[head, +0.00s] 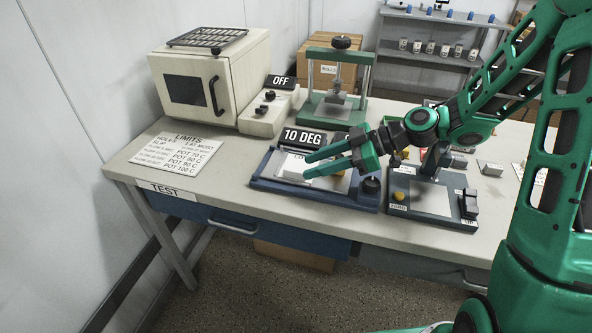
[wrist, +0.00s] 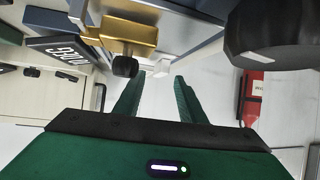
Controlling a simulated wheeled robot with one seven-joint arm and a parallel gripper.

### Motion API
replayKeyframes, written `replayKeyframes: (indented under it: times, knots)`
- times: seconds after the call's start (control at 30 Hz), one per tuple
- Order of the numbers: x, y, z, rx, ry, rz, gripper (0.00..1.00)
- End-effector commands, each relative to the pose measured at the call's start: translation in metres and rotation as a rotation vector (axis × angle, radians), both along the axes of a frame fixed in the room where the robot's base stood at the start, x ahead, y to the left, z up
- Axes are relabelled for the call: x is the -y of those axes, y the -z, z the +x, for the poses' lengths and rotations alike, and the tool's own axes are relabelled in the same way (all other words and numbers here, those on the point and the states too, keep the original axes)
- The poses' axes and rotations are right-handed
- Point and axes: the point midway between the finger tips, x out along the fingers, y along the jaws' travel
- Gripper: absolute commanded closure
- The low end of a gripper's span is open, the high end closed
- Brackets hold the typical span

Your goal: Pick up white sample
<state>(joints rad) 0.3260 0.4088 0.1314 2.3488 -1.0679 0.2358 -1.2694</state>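A pale white piece, apparently the white sample (head: 292,166), lies on the blue tilt device (head: 262,180) under the "10 DEG" display, at my fingertips. My fingers partly cover it, so its exact outline is unclear. My gripper (head: 306,166) reaches in from the right, low over the device, with its two green fingers apart. In the wrist view a small white block (wrist: 162,69) shows ahead of the gap between the fingers (wrist: 157,82). The gap itself is empty.
A brass block (wrist: 125,32) with a black knob is close beside the fingers in the wrist view. The "10 DEG" display (head: 303,138) stands behind the gripper. A second device (head: 432,197) is to the right. An oven (head: 205,85) and limits sign (head: 178,155) are left.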

Motion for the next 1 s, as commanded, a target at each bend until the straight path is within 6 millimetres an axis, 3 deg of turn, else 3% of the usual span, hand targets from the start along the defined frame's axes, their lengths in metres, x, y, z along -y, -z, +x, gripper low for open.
replayKeyframes:
  times: [0.2,0.5,0.67,1.0]
  knots:
    - [-0.024,0.013,0.003,-0.001,-0.003,0.000,0.63]
    - [-0.027,0.015,0.004,0.000,0.000,-0.001,0.63]
    - [-0.027,0.015,0.004,0.000,0.000,-0.001,0.99]
    - [-0.027,0.015,0.005,0.002,0.001,-0.001,1.00]
